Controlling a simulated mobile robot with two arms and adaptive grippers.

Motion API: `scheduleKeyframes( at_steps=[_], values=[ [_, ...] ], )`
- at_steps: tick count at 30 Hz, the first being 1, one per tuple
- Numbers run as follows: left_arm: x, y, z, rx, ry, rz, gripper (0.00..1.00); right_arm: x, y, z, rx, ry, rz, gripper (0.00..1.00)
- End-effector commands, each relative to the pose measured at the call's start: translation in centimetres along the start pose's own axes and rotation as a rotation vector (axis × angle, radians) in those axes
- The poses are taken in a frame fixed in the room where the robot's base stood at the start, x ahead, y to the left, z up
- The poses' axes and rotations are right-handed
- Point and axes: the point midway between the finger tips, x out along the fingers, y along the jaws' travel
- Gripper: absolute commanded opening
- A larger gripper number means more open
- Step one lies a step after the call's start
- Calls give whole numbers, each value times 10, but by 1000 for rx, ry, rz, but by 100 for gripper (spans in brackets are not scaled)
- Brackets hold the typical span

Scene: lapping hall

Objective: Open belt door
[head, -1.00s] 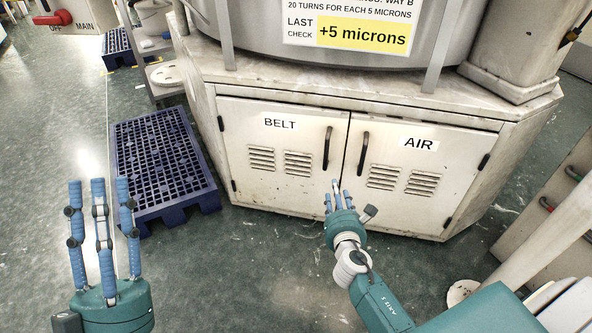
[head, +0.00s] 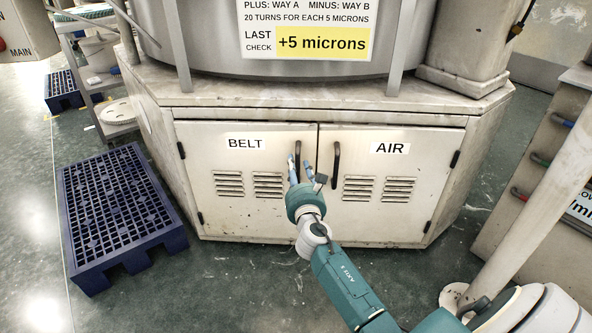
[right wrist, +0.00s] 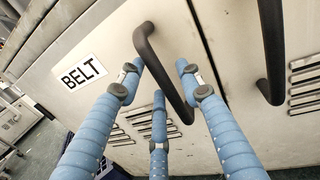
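The belt door (head: 222,190) is the left door of the cabinet, labelled BELT, and it is shut. Its dark bar handle (head: 299,157) stands upright near the right edge. My right gripper (head: 300,172) is at this handle. In the right wrist view the belt handle (right wrist: 163,72) passes between the spread blue fingers of the right gripper (right wrist: 165,85), which are open, with gaps to the bar. The BELT label (right wrist: 79,85) shows at the left there. My left gripper is not in the head view.
The air door (head: 390,190), with its own handle (head: 336,165) close by on the right, is shut. A blue plastic pallet (head: 115,215) lies on the floor at the left. A grey panel with coloured handles (head: 540,160) stands at the right.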

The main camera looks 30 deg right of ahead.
Motion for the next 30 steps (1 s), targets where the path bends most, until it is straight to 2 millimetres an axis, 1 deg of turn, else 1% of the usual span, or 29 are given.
scheduleKeyframes(
  at_steps=[1,4,12,14,15,17,18,26,30],
  values=[
    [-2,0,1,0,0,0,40,5,0,0,-1,-2,0,36],
    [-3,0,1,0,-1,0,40,9,0,0,-1,-1,0,36],
    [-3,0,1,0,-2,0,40,10,0,1,-1,-1,1,36],
    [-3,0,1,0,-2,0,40,10,0,0,-1,0,1,24],
    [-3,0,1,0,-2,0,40,10,0,0,0,0,1,16],
    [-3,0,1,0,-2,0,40,10,0,0,0,0,1,4],
    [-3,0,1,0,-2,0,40,9,0,0,0,0,0,0],
    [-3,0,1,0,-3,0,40,8,1,0,0,1,-3,0],
    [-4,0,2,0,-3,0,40,4,9,-1,3,2,-17,0]
  ],
)
